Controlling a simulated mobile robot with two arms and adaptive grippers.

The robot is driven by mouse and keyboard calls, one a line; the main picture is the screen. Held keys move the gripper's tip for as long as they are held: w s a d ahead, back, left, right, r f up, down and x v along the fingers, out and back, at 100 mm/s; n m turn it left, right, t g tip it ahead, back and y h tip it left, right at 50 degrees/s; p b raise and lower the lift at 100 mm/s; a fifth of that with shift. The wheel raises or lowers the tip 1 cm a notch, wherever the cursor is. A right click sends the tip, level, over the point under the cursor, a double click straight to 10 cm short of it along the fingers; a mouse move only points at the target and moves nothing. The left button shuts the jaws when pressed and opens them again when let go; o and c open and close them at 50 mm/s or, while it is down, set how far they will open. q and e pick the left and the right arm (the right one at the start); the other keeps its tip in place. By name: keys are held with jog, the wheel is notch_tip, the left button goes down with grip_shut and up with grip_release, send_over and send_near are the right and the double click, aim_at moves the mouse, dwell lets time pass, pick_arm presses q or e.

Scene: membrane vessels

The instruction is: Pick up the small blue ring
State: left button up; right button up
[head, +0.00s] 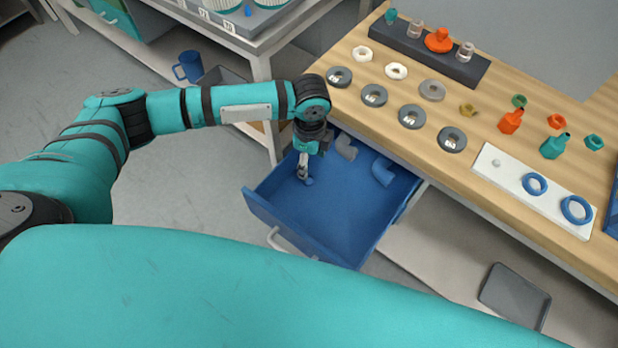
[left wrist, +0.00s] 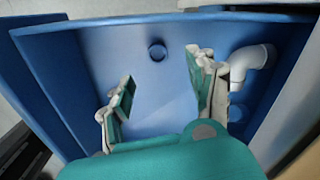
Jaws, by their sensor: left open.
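A small blue ring (left wrist: 157,52) lies on the floor of the open blue drawer (left wrist: 90,25). In the left wrist view it sits beyond my left gripper (left wrist: 163,88), in line with the gap between the fingertips. The fingers are open, apart and empty. In the head view my left gripper (head: 303,168) points down into the drawer (head: 330,222), with the small blue ring (head: 309,181) close beside the fingertips. I cannot tell how high the fingertips are above it. My right gripper is not in view.
A grey elbow (head: 346,148) and a blue elbow (head: 383,172) lie in the drawer, right of the gripper. On the wooden bench, a white plate (head: 508,178) carries two larger blue rings (head: 535,184). Several grey discs (head: 411,117) stand nearby. The drawer's front part is clear.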

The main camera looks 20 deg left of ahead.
aim_at(309, 181)
pick_arm(q)
notch_tip(309, 181, down, 2)
jog(key=shift+f, duration=0.6)
jog(key=f, duration=0.3)
jog(key=shift+s+a+f, duration=0.1)
jog(key=shift+s+f, duration=0.1)
jog(key=shift+f, duration=0.55)
jog(key=c, duration=0.6)
jog(key=shift+c, duration=1)
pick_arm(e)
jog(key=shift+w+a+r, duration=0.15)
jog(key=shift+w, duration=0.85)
